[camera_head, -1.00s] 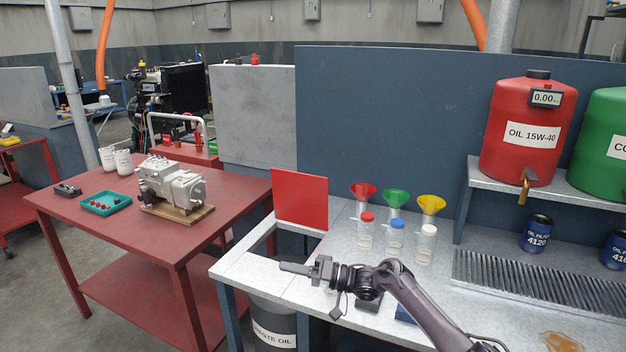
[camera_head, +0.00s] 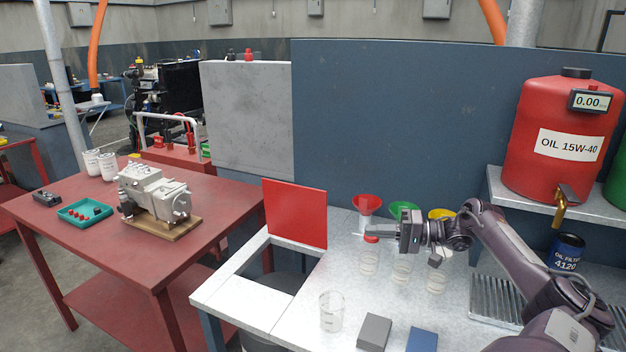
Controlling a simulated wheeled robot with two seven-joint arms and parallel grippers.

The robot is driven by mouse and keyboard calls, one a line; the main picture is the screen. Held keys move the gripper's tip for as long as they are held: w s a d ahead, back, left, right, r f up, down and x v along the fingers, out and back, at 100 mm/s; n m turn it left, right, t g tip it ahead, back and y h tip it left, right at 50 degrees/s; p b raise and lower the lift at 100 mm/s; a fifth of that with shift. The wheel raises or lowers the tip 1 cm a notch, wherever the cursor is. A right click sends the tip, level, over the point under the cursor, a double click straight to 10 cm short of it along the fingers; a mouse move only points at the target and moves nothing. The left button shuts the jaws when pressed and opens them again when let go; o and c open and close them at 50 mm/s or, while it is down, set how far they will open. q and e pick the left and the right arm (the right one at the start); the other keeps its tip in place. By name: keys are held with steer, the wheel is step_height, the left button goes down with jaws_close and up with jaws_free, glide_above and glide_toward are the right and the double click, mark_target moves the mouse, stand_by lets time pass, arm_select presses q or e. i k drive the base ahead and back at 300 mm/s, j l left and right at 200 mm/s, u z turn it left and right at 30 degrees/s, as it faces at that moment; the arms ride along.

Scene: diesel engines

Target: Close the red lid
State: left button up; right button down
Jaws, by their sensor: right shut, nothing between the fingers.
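The red lid (camera_head: 296,214) is a flat square panel standing upright, open, at the back of the opening in the light workbench (camera_head: 262,318). Below the opening, part of a dark bin (camera_head: 284,284) shows. My right gripper (camera_head: 369,231) is shut and empty, pointing left. My left gripper is not in view.
Red (camera_head: 367,203), green (camera_head: 404,208) and yellow (camera_head: 441,214) funnels stand behind clear bottles. A clear beaker (camera_head: 331,311), a grey block (camera_head: 374,331) and a blue block (camera_head: 421,340) are at the front. A red table (camera_head: 110,246) stands left.

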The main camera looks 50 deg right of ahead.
mark_target(295, 213)
steer(key=i+l, duration=0.15)
steer(key=l, duration=0.15)
steer(key=i+l, duration=0.1)
steer(key=l, duration=0.2)
steer(key=i+l, duration=0.15)
steer(key=l, duration=0.15)
steer(key=i+l, duration=0.1)
steer(key=l, duration=0.2)
